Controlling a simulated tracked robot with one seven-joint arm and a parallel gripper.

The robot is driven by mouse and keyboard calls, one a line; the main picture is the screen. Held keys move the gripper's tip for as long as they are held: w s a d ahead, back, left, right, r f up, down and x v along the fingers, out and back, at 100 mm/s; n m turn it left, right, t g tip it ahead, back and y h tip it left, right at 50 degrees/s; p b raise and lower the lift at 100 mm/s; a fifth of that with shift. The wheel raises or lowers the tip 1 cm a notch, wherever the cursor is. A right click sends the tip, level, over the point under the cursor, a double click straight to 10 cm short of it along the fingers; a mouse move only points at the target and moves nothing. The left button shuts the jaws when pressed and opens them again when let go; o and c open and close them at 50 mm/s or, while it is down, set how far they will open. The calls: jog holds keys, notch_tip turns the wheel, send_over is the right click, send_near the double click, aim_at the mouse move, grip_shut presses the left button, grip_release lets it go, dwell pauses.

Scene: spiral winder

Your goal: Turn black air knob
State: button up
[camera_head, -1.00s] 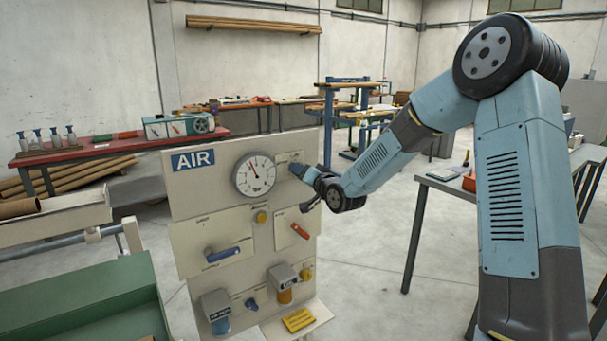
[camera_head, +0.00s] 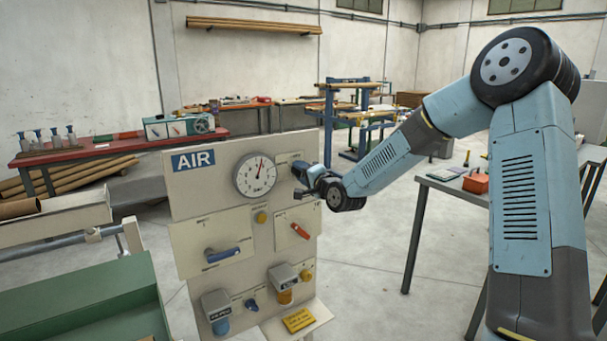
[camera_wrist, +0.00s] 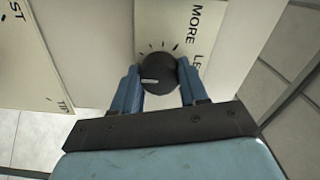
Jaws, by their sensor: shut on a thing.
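The black air knob (camera_wrist: 157,75) is on the panel in the wrist view, with a pale pointer line, tick marks around it and the words MORE and a partly hidden LE... beside it. My gripper (camera_wrist: 159,84) has one blue finger on each side of the knob and is shut on it. In the head view my gripper (camera_head: 306,172) reaches the upper right of the AIR panel (camera_head: 185,190), where it hides most of the knob. A round white gauge (camera_head: 256,175) left of the knob has its needle pointing up, slightly right.
Below are a blue lever (camera_head: 224,254), a red lever (camera_head: 300,231), yellow knobs (camera_head: 262,217) and a yellow block (camera_head: 298,319). A red table (camera_head: 60,155) stands behind at left. A grey table (camera_head: 455,190) with an orange box stands at right.

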jog(key=shift+w+d+f, duration=0.1)
jog(key=shift+w+d, duration=0.1)
jog(key=shift+d, duration=0.1)
jog(key=o, duration=1.1)
jog(key=shift+a, duration=0.15)
jog(key=shift+c, duration=0.2)
jog(key=shift+s, duration=0.1)
jog(key=v, duration=1.3)
jog(key=shift+s+d, duration=0.25)
jog(key=shift+s, duration=0.05)
